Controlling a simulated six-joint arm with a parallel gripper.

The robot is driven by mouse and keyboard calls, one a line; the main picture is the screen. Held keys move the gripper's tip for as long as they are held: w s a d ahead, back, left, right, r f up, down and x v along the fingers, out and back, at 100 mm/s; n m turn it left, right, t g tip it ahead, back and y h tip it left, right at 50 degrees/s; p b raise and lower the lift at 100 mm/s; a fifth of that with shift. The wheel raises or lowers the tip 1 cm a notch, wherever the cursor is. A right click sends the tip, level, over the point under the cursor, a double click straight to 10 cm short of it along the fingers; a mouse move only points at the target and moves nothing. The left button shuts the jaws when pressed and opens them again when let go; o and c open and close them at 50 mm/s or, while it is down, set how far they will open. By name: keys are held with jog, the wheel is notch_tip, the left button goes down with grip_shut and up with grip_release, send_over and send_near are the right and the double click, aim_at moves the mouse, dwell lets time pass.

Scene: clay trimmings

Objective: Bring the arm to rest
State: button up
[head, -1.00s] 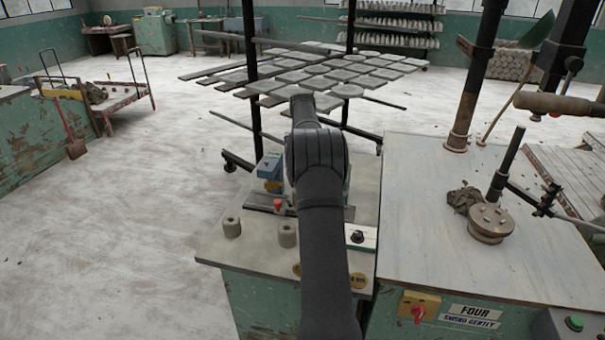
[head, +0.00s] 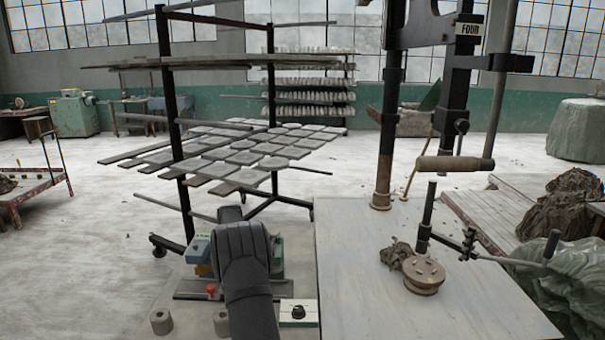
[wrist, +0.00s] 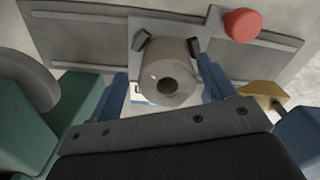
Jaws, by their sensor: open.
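My dark arm comes up from the bottom of the head view over a small bench with a metal fixture plate (head: 190,293). The arm hides my gripper there. In the wrist view my gripper (wrist: 166,62) is open, with a blue finger on each side of a grey-brown cylinder (wrist: 165,88) that has a hole in its end. The cylinder is at the fixture, between two small dark blocks. Gaps show beside it, but I cannot tell whether a finger touches it. A red knob (wrist: 243,25) is just beyond the right finger.
Two grey cylinders stand at the bench front, one at left (head: 161,321), one partly behind my arm. A white control box (head: 298,312) is at right. A taller bench (head: 400,225) carries a round metal head (head: 424,275) and posts. A tile rack (head: 235,155) stands behind. Left floor is open.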

jog(key=shift+f, duration=1.1)
jog(key=o, duration=0.5)
jog(key=shift+f, duration=0.1)
jog(key=shift+s+d+m+t+y, duration=0.1)
jog(key=shift+s+m+t+y, duration=0.15)
jog(key=shift+m+t+y, duration=0.65)
jog(key=shift+s+d+f+n+t, duration=0.15)
jog(key=shift+s+n+t, duration=0.25)
jog(key=shift+t, duration=0.8)
jog(key=shift+s+d+t, duration=0.15)
jog(key=shift+s+t, duration=0.55)
jog(key=shift+s, duration=0.05)
jog(key=s+d+r+t+y, duration=0.1)
jog(key=s+d+r+t, duration=0.1)
jog(key=s+r+t, duration=0.35)
jog(key=s+d+r+t+y, duration=0.1)
jog(key=s+d+r+t, duration=0.1)
jog(key=s, duration=0.7)
jog(key=x, duration=0.9)
jog(key=shift+w+a+f, duration=0.15)
jog(key=shift+w, duration=0.05)
jog(key=shift+s, duration=0.1)
